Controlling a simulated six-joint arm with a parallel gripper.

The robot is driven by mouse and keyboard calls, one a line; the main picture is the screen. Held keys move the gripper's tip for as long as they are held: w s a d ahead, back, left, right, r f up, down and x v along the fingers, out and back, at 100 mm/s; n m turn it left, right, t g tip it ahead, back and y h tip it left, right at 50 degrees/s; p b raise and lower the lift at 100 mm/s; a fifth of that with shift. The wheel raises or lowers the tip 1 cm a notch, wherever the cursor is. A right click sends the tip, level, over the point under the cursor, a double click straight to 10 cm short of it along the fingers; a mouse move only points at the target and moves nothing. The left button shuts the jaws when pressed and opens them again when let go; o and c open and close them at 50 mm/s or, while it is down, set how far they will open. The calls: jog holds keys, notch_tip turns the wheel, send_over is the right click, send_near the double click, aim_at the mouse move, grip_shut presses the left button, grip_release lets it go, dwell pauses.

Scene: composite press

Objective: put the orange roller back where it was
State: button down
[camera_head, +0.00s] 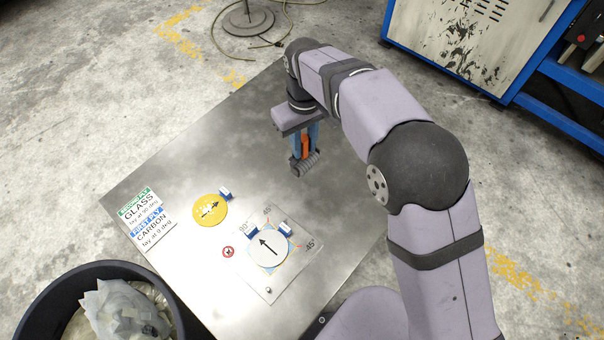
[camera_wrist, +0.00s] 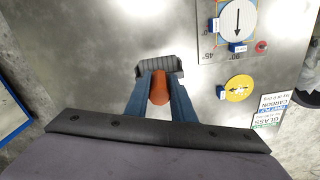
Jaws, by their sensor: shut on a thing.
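The orange roller has an orange handle (camera_head: 305,147) and a dark grey ribbed roller head (camera_head: 305,165). My gripper (camera_head: 305,142) is shut on the handle, with the ribbed head hanging below the fingertips. In the wrist view the blue fingers hold the orange handle (camera_wrist: 159,88) between them, and the grey head (camera_wrist: 160,68) lies beyond the tips. The roller is over the upper right part of the metal table (camera_head: 190,160). I cannot tell whether the head touches the table.
A pale plate (camera_head: 268,285) with angle marks holds a white disc (camera_head: 268,249) with an arrow. A yellow disc (camera_head: 209,210) lies left of it, near printed GLASS and CARBON cards (camera_head: 148,215). A black bin (camera_head: 55,291) stands at lower left. The table around the roller is clear.

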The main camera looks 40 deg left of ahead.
aim_at(304, 166)
jog(key=shift+f+p, duration=0.9)
jog(key=shift+f, duration=3.8)
jog(key=shift+f, duration=0.1)
jog(key=shift+f, duration=0.1)
jog(key=c, duration=1.5)
grip_release()
notch_tip(304, 166, up, 12)
jog(key=shift+r+b, duration=0.2)
jog(key=shift+b, duration=1.05)
